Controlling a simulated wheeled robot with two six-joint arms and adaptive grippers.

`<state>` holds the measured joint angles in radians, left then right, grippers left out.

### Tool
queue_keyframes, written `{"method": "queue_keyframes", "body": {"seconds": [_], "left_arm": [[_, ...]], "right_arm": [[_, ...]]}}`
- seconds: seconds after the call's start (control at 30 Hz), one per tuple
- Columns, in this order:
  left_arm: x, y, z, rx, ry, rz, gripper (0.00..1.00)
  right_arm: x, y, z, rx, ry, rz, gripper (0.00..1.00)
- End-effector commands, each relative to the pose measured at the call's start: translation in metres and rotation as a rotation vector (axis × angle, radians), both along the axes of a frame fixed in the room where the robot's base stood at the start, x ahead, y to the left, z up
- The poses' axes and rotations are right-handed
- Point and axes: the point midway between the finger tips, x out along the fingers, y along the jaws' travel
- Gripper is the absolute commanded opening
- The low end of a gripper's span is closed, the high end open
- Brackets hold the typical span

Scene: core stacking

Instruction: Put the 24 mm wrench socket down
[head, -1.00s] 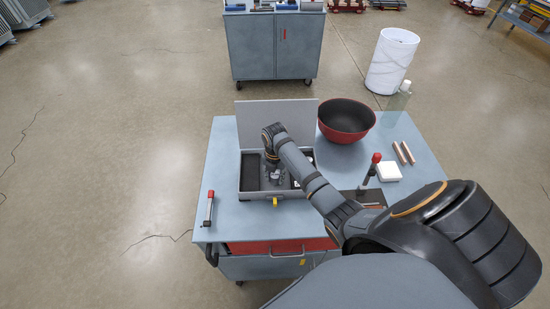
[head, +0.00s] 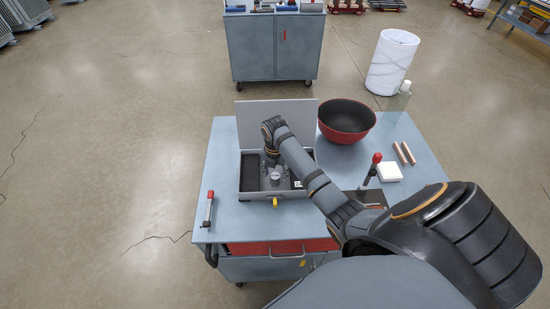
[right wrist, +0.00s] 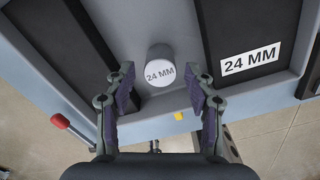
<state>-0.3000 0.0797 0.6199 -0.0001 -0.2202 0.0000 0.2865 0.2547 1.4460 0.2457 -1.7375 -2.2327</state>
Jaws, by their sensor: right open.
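The 24 mm wrench socket (right wrist: 160,72) is a pale grey cylinder with "24 MM" on its top. It stands on the grey strip between two black compartments of the open tool case (right wrist: 145,18). The right compartment (right wrist: 245,25) carries a white "24 MM" label (right wrist: 250,59). In the head view the socket (head: 275,178) shows just below my right gripper (head: 273,176). In the right wrist view my right gripper (right wrist: 162,100) is open, its fingers on either side and apart from the socket. My left gripper is not in view.
The case's grey lid (head: 255,112) stands raised behind it. A red-and-black bowl (head: 346,122), white block (head: 389,172), copper bars (head: 404,153) and bottle (head: 401,98) are to the right. A red-handled tool (head: 208,208) lies left.

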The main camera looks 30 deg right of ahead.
Motion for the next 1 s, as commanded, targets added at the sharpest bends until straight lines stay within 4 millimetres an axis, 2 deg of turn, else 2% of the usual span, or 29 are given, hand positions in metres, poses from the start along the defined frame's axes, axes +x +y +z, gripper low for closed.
{"method": "queue_keyframes", "body": {"seconds": [0.03, 0.27, 0.3, 0.33, 0.4, 1.0], "left_arm": [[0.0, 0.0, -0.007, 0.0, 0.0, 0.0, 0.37], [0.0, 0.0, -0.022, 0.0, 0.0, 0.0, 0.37], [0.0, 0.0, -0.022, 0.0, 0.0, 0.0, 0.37], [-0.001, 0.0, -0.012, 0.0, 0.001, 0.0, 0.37], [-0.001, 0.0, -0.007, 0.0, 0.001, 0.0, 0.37], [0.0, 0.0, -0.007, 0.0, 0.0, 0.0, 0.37]], "right_arm": [[0.002, -0.001, 0.009, -0.002, -0.007, 0.0, 0.54], [0.002, 0.0, 0.064, -0.001, -0.004, 0.0, 0.54], [0.001, 0.0, 0.072, -0.001, -0.003, 0.0, 0.54], [0.001, 0.0, 0.082, -0.001, -0.002, 0.0, 0.54], [0.001, 0.0, 0.09, 0.0, 0.0, -0.001, 0.54], [0.0, 0.0, 0.093, 0.001, 0.001, -0.001, 0.54]]}}
